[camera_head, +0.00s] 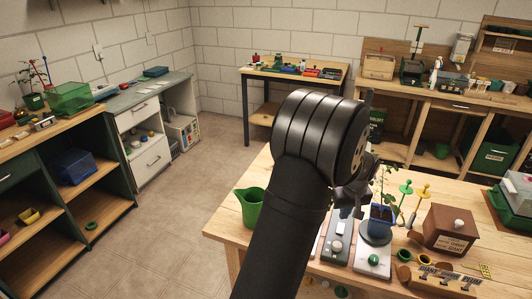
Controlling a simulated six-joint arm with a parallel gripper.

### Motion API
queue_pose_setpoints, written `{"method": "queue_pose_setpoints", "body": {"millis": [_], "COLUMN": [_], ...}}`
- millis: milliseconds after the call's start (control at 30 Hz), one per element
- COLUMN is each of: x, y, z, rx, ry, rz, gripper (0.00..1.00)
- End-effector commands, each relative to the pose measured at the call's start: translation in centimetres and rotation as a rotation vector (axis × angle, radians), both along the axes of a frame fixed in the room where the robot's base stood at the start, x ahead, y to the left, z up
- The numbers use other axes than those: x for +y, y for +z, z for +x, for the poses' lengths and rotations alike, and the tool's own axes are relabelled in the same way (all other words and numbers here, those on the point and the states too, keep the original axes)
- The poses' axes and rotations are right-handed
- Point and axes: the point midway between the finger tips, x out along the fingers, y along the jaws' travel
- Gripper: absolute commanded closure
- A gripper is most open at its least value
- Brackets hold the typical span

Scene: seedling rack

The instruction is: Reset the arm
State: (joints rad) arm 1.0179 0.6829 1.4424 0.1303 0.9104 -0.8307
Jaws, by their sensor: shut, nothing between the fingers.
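My arm rises from the bottom middle and fills the centre of the head view. My gripper (348,197) shows partly behind the dark wrist, above the near wooden table, and looks shut with nothing in it. Most of its fingers are hidden by the wrist. A seedling in a blue pot (381,219) stands upright just to the right of the gripper, on a round grey plate of a device (374,262). I cannot tell whether the gripper touches the plant.
On the near table (222,230), a green jug (249,209) stands left of my arm. Shelves line the left wall; benches stand behind. The floor at left is clear.

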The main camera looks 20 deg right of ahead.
Motion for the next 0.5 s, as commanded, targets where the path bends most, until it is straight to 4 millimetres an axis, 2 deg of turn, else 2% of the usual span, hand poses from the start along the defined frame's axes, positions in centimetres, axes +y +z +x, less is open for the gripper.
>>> {"method": "queue_pose_setpoints", "body": {"millis": [300,500], "x": [0.1,0.0], "y": [-4.6,-5.8], "z": [0.0,0.0], "rx": [0.001,0.001], "ry": [-0.001,0.0], "rz": [0.004,0.001], "gripper": [1.0,1.0]}}
